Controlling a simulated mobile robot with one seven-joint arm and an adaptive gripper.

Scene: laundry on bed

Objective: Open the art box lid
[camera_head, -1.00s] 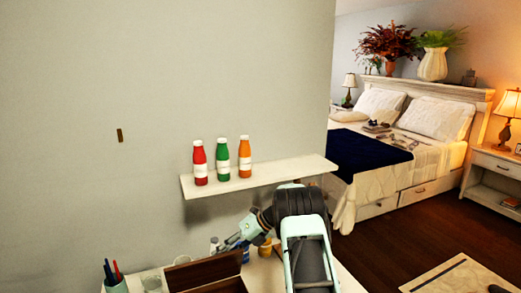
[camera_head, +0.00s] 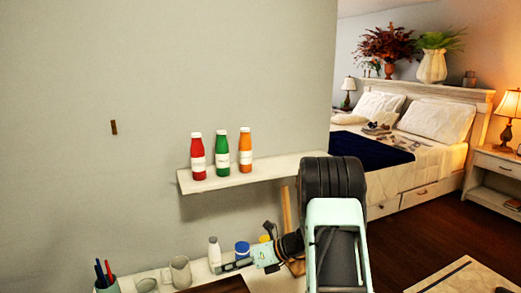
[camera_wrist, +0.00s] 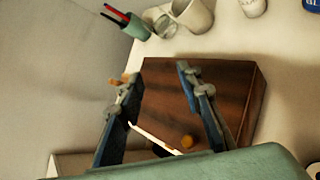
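The brown wooden art box (camera_head: 225,286) is cut off by the bottom edge of the head view. In the wrist view a broad brown panel of the box (camera_wrist: 225,90) fills the middle, with a small orange knob-like spot near its lower part. How far the lid stands open I cannot tell. My gripper (camera_wrist: 155,80) is open, its two fingers spread over the box with nothing seen between them but the panel. Whether a finger touches the box is unclear. In the head view my gripper (camera_head: 228,268) is low, just behind the box.
A pen cup (camera_head: 107,285), a white mug (camera_head: 180,272), a white bottle (camera_head: 214,255) and a blue-lidded jar (camera_head: 242,249) stand on the white table around the box. A wall shelf (camera_head: 260,174) with red, green and orange bottles hangs above. A bed is at the right.

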